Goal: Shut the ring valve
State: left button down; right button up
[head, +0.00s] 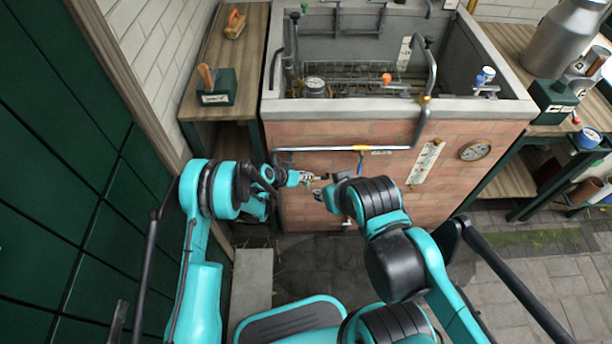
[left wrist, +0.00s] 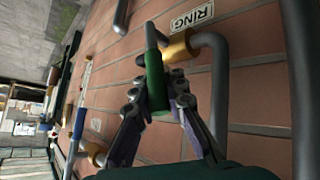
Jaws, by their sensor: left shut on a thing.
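In the left wrist view, the ring valve has a brass body (left wrist: 178,47) on a grey pipe, beside a label reading RING (left wrist: 192,17). Its lever has a green grip (left wrist: 155,82) and a bare grey rod end beyond it. My left gripper (left wrist: 157,92) is shut on the green grip, one finger on each side. In the head view my left gripper (head: 319,177) is at the brick front of the trough; the ring valve is too small and covered there to make out. My right arm reaches close beside it, and its fingers cannot be made out.
A brick trough with a stone rim (head: 400,106) stands ahead. Another valve with a yellow body (head: 360,149) and a label sits above my grippers. A round gauge (head: 475,150) is at the right. Wooden benches flank the trough; a green cabinet wall (head: 60,170) is close on the left.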

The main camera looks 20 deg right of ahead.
pick_arm(q)
jog(key=shift+s+d+m+y, duration=0.3)
jog(key=shift+d+y, duration=0.25)
jog(key=shift+y, duration=0.15)
jog(key=shift+d+t+y, duration=0.3)
jog(key=shift+d+y, duration=0.1)
jog(key=shift+y, duration=0.6)
jog(key=c, duration=1.5)
grip_release()
jog(key=v, duration=1.2)
